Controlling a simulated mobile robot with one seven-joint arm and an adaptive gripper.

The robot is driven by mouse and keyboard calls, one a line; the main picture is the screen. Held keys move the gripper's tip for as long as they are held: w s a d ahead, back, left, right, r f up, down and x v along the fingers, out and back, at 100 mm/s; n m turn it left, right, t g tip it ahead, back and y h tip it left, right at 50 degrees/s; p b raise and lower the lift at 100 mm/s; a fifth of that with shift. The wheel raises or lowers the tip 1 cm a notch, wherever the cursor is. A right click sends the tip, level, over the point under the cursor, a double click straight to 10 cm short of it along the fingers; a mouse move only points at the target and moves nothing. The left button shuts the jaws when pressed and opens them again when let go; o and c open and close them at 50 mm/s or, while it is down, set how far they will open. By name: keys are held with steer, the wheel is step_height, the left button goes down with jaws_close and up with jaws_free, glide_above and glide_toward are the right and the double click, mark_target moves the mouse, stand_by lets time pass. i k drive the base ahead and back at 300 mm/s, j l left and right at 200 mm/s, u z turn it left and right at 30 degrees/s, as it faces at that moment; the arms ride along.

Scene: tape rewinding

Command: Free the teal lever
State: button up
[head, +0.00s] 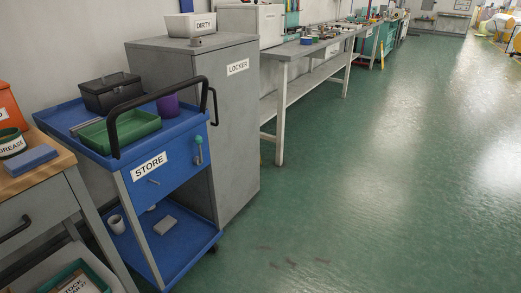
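A small lever with a teal knob (199,140) stands on the blue panel of a blue cart (181,172), near the panel's right edge. The knob is at the top and its shaft runs down to the panel. It is too small to tell what holds it. The panel carries a STORE label (149,167). My gripper is not in view.
On the cart top are a green tray (118,133), a black box (110,92) and a purple cylinder (168,104), with a black push handle (119,107) over them. A grey locker (225,110) stands close behind. The green floor (350,190) to the right is clear.

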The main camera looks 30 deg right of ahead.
mark_target(198, 161)
steer(key=z, duration=0.4)
steer(key=i+l+z, duration=0.15)
steer(key=i, duration=0.25)
steer(key=i+l+z, duration=0.2)
steer(key=i+l, duration=0.1)
steer(key=i, duration=0.1)
